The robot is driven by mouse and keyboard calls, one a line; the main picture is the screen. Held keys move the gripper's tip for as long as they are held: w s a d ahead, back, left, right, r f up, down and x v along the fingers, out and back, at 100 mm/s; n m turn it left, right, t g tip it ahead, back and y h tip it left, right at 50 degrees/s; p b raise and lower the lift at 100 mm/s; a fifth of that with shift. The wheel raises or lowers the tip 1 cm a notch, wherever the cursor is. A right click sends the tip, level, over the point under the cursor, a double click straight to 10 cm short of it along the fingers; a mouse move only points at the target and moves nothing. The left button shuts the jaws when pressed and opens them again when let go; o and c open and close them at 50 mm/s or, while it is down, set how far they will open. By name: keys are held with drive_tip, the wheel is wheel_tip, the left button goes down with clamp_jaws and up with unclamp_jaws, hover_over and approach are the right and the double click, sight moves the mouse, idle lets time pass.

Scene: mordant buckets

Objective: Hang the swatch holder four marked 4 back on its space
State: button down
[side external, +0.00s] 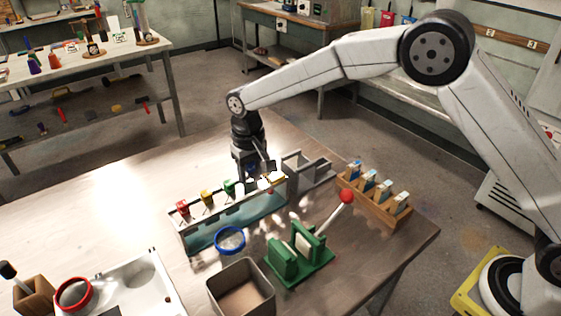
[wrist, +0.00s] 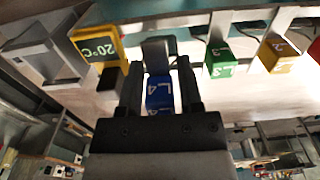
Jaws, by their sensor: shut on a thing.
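My gripper (wrist: 160,80) is shut on the blue swatch holder (wrist: 158,94), whose face reads "4" in the wrist view. In the side view my gripper (side external: 250,172) points down at the far right part of the trough (side external: 205,240), and the blue holder is mostly hidden by the fingers. The green holder (wrist: 222,58) marked 3 hangs beside it, then the yellow holder (wrist: 278,52) marked 2. The red holder (side external: 183,208) hangs at the left end. I cannot tell whether the blue holder touches the rail.
A yellow 20°C tag (wrist: 97,46) is close on the other side of the blue holder. A grey open stand (side external: 308,170), a wooden card rack (side external: 375,203), a green press (side external: 300,258) with a red-knobbed lever, a blue ring (side external: 230,240) and a bin (side external: 241,289) stand nearby.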

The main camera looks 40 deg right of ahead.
drive_tip(key=shift+f, duration=1.6)
drive_tip(key=shift+c, duration=0.9)
unclamp_jaws()
drive_tip(key=shift+r, duration=0.15)
drive_tip(key=shift+r, duration=3.75)
drive_tip(key=shift+s, duration=0.1)
